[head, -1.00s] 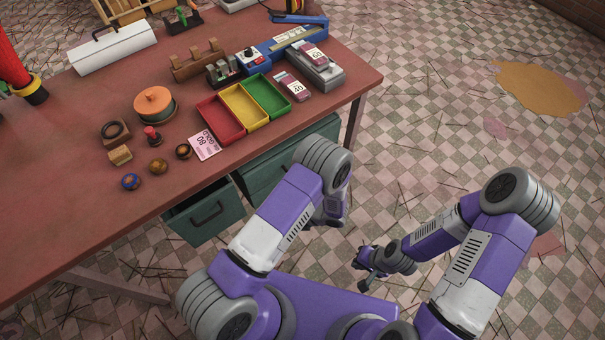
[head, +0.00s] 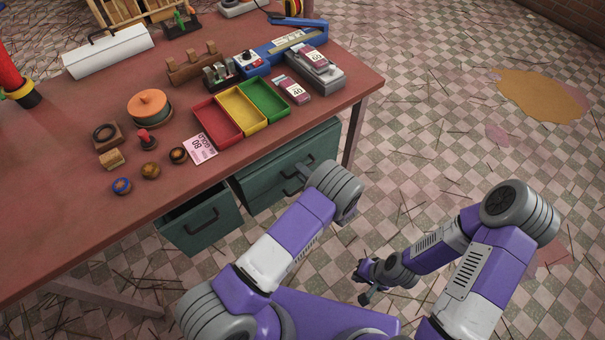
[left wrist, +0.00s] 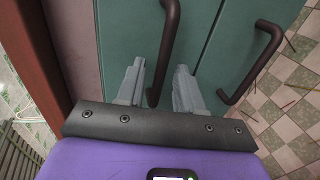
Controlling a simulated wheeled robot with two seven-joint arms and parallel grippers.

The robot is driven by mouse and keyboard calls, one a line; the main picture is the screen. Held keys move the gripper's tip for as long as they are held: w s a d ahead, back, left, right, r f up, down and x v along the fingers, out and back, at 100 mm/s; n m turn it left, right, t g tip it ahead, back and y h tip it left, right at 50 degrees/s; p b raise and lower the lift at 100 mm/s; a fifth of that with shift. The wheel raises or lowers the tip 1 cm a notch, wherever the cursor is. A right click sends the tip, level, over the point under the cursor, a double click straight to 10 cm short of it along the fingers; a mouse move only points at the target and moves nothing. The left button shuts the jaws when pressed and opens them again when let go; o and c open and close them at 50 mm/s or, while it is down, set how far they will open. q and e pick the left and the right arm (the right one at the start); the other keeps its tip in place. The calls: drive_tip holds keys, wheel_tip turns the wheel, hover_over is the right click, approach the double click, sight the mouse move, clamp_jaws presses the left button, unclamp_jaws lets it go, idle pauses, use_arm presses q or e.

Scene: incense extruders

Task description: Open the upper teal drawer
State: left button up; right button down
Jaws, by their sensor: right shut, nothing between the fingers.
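The upper teal drawer (head: 279,164) is in the cabinet under the table's right part, its front seeming flush. In the left wrist view its front (left wrist: 120,35) lies beside the brown table edge, with a dark bar handle (left wrist: 167,45). My left gripper (left wrist: 158,76) is open at this front, its two fingers apart with the near end of the handle between them; contact cannot be told. My right gripper (head: 367,286) is shut and empty, low over the floor, away from the cabinet.
A second teal front with its own handle (left wrist: 258,63) lies beside the upper one. Another teal drawer (head: 203,219) at the left stands pulled out. The table (head: 70,210) holds red, yellow and green trays (head: 217,121) above the cabinet.

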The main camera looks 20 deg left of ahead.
use_arm(q)
clamp_jaws()
drive_tip(key=shift+s, duration=0.1)
idle(0.4)
